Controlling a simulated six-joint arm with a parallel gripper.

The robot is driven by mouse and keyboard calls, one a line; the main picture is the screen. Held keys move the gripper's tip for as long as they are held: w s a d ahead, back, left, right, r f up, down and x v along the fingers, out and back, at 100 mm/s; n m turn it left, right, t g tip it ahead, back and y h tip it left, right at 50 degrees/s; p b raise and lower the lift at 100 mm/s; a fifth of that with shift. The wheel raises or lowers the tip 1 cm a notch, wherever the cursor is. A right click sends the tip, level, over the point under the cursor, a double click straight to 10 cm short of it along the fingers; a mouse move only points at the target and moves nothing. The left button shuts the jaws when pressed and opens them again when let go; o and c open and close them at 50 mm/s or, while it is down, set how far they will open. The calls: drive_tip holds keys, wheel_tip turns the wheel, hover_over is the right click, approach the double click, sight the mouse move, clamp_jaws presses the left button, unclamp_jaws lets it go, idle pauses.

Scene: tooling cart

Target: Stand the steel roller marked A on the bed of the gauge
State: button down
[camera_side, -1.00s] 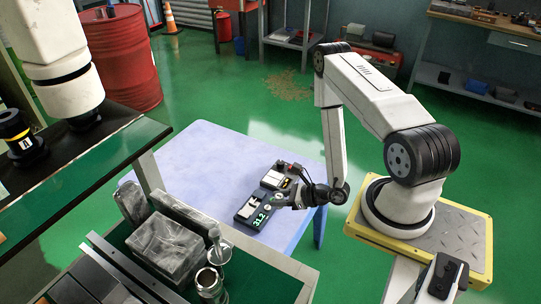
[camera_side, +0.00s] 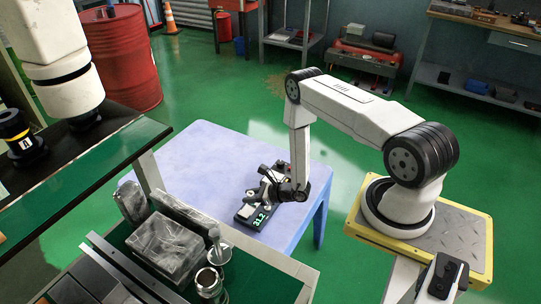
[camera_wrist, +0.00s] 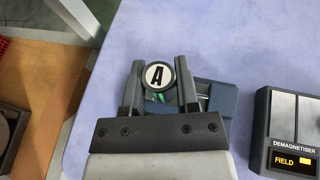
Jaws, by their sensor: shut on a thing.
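The steel roller (camera_wrist: 157,77) shows its round end with a black A on white, facing the wrist camera. My gripper (camera_wrist: 159,66) is shut on it, one finger on each side. The gauge (camera_wrist: 218,97) is a dark blue block lying behind the roller and fingers in the wrist view, which hide much of it. In the side view the gauge (camera_side: 244,216) shows green digits that look like 312, and my gripper (camera_side: 268,188) is over it. I cannot tell whether the roller touches the bed.
A demagnetiser (camera_wrist: 259,130) with a lit FIELD sign stands right of the gauge in the wrist view. Both lie on a pale blue table (camera_side: 205,155) with free room at its back left. A cart with metal blocks (camera_side: 165,250) stands at the front left.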

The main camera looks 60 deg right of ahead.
sight(249, 210)
drive_tip(key=shift+w+d+f, duration=0.1)
drive_tip(key=shift+w+f, duration=0.35)
drive_tip(key=shift+f, duration=0.1)
drive_tip(key=shift+w+f, duration=0.1)
drive_tip(key=shift+w+f, duration=0.15)
drive_tip(key=shift+f, duration=1.55)
drive_tip(key=shift+f, duration=0.15)
drive_tip(key=shift+c, duration=1.8)
unclamp_jaws()
drive_tip(key=v, duration=1.2)
drive_tip(key=shift+r, duration=0.2)
